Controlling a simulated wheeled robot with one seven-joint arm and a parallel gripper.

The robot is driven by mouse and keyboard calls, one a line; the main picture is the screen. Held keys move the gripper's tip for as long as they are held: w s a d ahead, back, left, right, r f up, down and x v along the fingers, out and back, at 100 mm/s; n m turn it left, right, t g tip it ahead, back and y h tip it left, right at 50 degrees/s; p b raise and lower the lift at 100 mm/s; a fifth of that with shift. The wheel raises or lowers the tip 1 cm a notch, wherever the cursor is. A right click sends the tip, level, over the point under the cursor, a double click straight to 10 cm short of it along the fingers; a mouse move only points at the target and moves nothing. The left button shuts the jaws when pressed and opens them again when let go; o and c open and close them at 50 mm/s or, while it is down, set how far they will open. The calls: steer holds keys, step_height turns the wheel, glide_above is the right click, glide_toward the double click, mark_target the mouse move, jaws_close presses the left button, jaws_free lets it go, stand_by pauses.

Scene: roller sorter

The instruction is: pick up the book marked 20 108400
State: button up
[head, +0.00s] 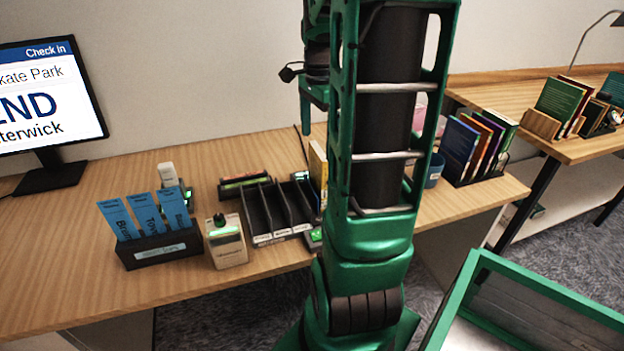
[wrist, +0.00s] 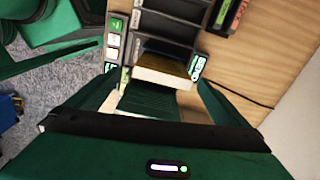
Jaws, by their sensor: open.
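A book with a yellowish cover (head: 317,165) stands at the right end of the black slotted sorter on the desk, partly hidden by my arm. In the wrist view a book with a pale page block and yellowish-dark cover (wrist: 163,70) lies ahead, between my fingers; it looks like the same one. No number can be read on it. My gripper (wrist: 160,82) is open, with one green finger on either side of the book's near end. Whether the fingers touch it cannot be told. In the head view my gripper is not clearly visible.
The black sorter (head: 262,222) has several slots. A beige device (head: 226,240) and a holder with blue cards (head: 162,248) stand to its left. A monitor (head: 50,95) is far left. Racked books (head: 470,148) and a blue cup (head: 434,170) stand right of my arm.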

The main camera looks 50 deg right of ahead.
mark_target(319, 149)
steer(key=shift+w+d+f+m, duration=0.1)
steer(key=shift+w+d+m, duration=0.1)
steer(key=shift+d+m, duration=0.2)
steer(key=shift+w+d+f+m, duration=0.1)
steer(key=shift+w+d+m, duration=0.05)
steer(key=shift+d+m, duration=0.2)
step_height(319, 149, down, 5)
steer(key=shift+f, duration=0.1)
steer(key=f, duration=0.4)
steer(key=shift+s+a+f, duration=0.1)
steer(key=shift+a, duration=0.2)
steer(key=shift+f, duration=0.6)
steer(key=shift+c, duration=0.6)
steer(key=c, duration=1.1)
steer(key=shift+o, duration=0.2)
steer(key=shift+r, duration=0.15)
